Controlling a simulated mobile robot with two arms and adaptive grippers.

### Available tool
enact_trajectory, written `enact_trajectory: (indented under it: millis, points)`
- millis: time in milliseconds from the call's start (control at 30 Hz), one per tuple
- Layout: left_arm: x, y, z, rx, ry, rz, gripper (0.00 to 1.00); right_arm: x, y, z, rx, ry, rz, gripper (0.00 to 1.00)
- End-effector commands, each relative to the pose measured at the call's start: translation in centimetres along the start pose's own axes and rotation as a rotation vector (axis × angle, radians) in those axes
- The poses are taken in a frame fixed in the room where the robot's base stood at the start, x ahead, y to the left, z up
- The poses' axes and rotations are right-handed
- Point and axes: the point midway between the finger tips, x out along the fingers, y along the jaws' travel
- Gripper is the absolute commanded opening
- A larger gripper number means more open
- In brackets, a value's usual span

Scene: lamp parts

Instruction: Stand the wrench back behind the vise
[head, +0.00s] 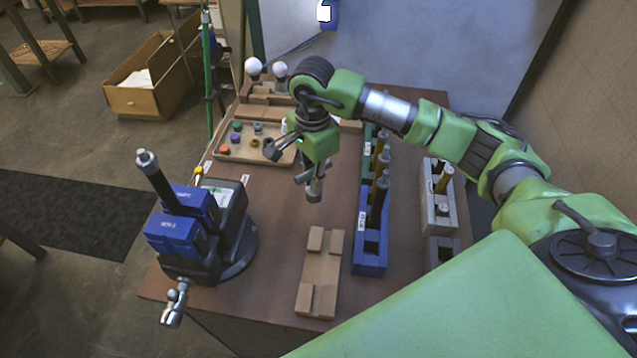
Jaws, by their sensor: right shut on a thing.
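My right gripper (305,178) is above the middle of the table, pointing down. It is shut on a grey metal piece (314,192), which looks like the wrench; the fingers and palm hide much of it, so its full shape is unclear. The blue and black vise (192,238) stands at the table's left front edge, to the left of and apart from the gripper. A dark rod (160,183) with a metal tip stands upright in its jaws. A small yellow-topped item (198,174) shows just behind the vise. My left gripper is not in view.
A wooden block fixture (320,272) lies in front of the gripper. A blue rack (370,256) with dark rods and a grey rack (436,206) stand to the right. A wooden tray (262,151) with coloured knobs and white bulbs (253,67) are at the back. Table between vise and gripper is clear.

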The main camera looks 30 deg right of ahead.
Motion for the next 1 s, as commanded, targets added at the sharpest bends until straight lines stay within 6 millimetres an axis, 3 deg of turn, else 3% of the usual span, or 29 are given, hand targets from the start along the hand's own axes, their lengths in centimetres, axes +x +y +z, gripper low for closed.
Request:
enact_trajectory:
  millis: [300, 500, 900, 933, 967, 1000]
  points:
    - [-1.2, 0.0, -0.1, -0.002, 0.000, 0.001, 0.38, 2.5, -0.4, -1.9, 0.000, 0.000, 0.004, 0.00]
    - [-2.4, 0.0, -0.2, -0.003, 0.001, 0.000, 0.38, 5.0, -0.4, -1.8, -0.001, -0.001, 0.001, 0.00]
    - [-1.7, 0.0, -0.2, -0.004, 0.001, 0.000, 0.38, 5.7, -0.5, -1.8, -0.001, 0.000, -0.001, 0.00]
    - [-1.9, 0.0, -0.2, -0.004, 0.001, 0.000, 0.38, 5.5, -0.5, -1.8, -0.001, 0.000, -0.001, 0.19]
    - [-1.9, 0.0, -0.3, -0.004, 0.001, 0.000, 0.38, 5.5, -0.5, -1.8, -0.001, 0.000, -0.001, 0.27]
    - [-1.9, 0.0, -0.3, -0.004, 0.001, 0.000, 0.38, 5.5, -0.5, -1.8, -0.001, 0.000, -0.001, 0.28]
